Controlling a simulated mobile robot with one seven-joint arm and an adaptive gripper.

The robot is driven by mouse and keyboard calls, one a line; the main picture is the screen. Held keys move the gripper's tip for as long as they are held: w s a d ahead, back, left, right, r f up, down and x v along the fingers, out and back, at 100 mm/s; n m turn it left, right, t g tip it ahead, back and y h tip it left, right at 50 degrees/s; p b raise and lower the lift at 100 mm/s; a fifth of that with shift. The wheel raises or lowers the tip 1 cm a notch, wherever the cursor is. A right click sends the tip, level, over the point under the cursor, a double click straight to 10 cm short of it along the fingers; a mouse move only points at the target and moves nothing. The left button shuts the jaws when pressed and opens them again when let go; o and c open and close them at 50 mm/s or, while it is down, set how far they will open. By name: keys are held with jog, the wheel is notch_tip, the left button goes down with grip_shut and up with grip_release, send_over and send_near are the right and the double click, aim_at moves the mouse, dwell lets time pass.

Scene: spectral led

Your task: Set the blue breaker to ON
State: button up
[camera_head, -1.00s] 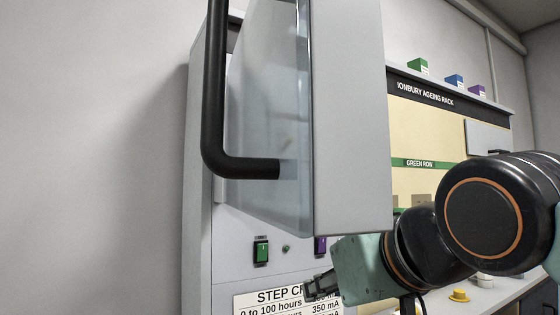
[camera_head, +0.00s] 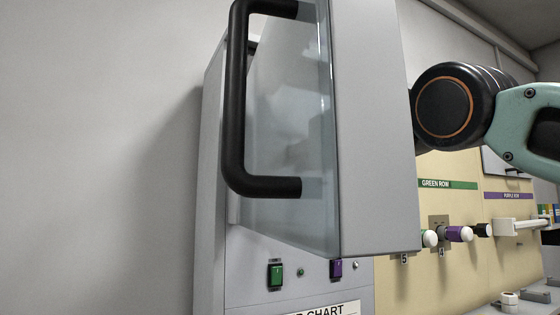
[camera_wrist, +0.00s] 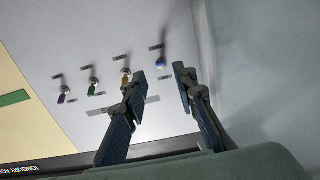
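The blue breaker (camera_wrist: 161,62) is a small blue-tipped lever on a pale panel in the wrist view, at the right end of a slanting row. My gripper (camera_wrist: 160,76) is open and empty. Its two fingers point toward the panel, and the blue lever shows in line with the gap between them. I cannot tell whether the fingers have reached its depth. Yellow (camera_wrist: 126,75), green (camera_wrist: 93,86) and purple (camera_wrist: 64,95) levers stand to its left.
The grey cabinet door (camera_head: 375,130) stands swung out, with a clear pane (camera_head: 285,130) and black handle (camera_head: 236,110). Green (camera_head: 276,274) and purple (camera_head: 337,268) switches sit below. A rack with a green row label (camera_head: 447,184) stands to the right.

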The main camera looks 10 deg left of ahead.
jog(key=p+x, duration=0.1)
jog(key=x, duration=0.4)
jog(key=shift+w, duration=0.1)
grip_shut()
